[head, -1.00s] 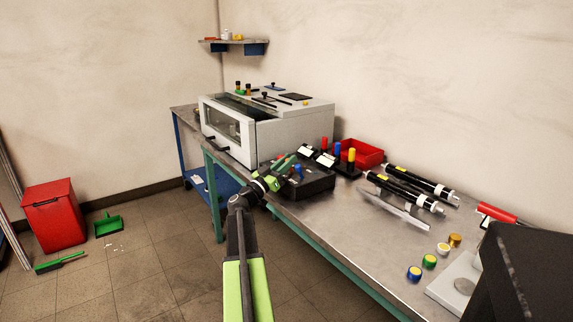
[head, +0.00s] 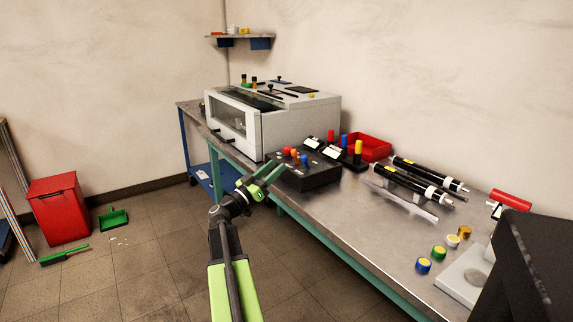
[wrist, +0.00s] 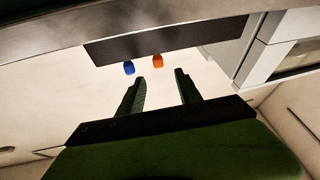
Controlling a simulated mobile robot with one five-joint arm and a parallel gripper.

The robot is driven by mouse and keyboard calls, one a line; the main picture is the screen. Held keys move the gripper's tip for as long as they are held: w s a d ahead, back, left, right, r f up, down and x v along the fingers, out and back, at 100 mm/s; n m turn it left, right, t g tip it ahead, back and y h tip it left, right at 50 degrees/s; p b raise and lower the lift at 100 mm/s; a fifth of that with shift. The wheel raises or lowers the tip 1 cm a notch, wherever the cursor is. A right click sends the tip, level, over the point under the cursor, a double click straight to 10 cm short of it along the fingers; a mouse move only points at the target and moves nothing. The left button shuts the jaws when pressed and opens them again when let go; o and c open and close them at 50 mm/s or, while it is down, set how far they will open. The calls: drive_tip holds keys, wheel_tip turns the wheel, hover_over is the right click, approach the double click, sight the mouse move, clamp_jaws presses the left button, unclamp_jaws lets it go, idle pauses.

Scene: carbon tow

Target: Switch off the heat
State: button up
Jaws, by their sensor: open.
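A black control box (head: 306,180) sits on the bench in front of the white oven (head: 270,120). On its top stand a red knob (head: 285,149), an orange knob (head: 294,154) and a blue knob (head: 304,159). I cannot tell which one is for the heat. My gripper (head: 273,175) is open and empty, just left of the box's near side in the head view. In the wrist view the blue knob (wrist: 129,68) and orange knob (wrist: 158,61) show beyond the open fingers (wrist: 160,75), apart from them.
A second black stand (head: 340,152) with red, blue and yellow handles is behind the box, beside a red bin (head: 368,146). Black tubes (head: 420,178) and coloured caps (head: 439,252) lie right on the bench (head: 350,225). The floor in front is open.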

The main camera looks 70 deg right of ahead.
drive_tip(key=b+v, duration=0.2)
drive_tip(key=v, duration=0.5)
drive_tip(key=shift+a, duration=0.3)
drive_tip(key=shift+w+f, duration=0.1)
drive_tip(key=shift+w, duration=0.05)
